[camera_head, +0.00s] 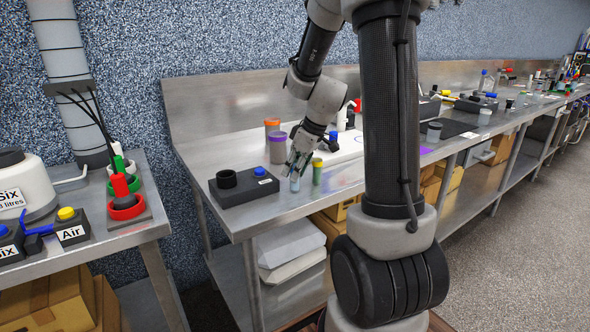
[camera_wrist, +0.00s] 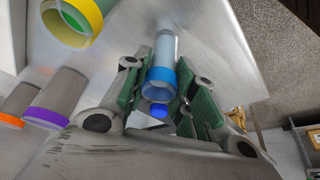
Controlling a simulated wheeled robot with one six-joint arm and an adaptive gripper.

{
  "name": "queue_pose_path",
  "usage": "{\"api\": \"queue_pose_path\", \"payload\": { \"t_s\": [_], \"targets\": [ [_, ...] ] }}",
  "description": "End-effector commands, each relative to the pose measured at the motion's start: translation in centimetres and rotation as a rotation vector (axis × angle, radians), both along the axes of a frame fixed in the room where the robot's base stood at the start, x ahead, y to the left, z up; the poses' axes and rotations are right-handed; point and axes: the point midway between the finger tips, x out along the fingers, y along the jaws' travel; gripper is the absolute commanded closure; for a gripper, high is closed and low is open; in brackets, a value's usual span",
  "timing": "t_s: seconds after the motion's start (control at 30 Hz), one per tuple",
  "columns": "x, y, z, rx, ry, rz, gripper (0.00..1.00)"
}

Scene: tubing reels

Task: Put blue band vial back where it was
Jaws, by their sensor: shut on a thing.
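The blue band vial (camera_wrist: 165,50) is a pale clear tube with a blue ring at its near end. In the wrist view it sits between the green finger pads of my gripper (camera_wrist: 158,88), which is shut on it. In the head view my gripper (camera_head: 298,166) points down over the steel bench, and the vial's pale lower part (camera_head: 295,184) shows beneath the fingers, looking upright. I cannot tell whether its base touches the bench.
A dark block (camera_head: 232,194) with a black ring and a blue knob lies to the left on the bench (camera_head: 300,208). Purple-topped (camera_head: 278,146) and orange-topped (camera_head: 271,125) containers stand behind my gripper. A side bench with a red-ringed stand (camera_head: 126,204) is at left.

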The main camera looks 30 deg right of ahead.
Motion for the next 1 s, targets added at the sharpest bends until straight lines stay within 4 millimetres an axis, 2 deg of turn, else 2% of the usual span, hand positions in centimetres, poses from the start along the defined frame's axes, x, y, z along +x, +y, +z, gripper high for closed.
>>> {"api": "queue_pose_path", "payload": {
  "t_s": [0.17, 0.2, 0.3, 0.67, 0.77, 1.0],
  "targets": [
    [0.0, 0.0, -0.3, 0.001, 0.0, 0.0, 1.0],
    [0.0, 0.0, -0.3, 0.001, 0.0, 0.0, 0.66],
    [0.0, 0.0, -0.3, 0.001, 0.0, 0.0, 0.52],
    [0.0, 0.0, 0.2, 0.0, 0.0, 0.0, 0.52],
    [-0.4, -0.3, 1.5, 0.0, -0.004, -0.001, 0.52],
    [-2.2, -1.4, 6.5, -0.002, -0.005, -0.001, 0.52]
  ]
}}
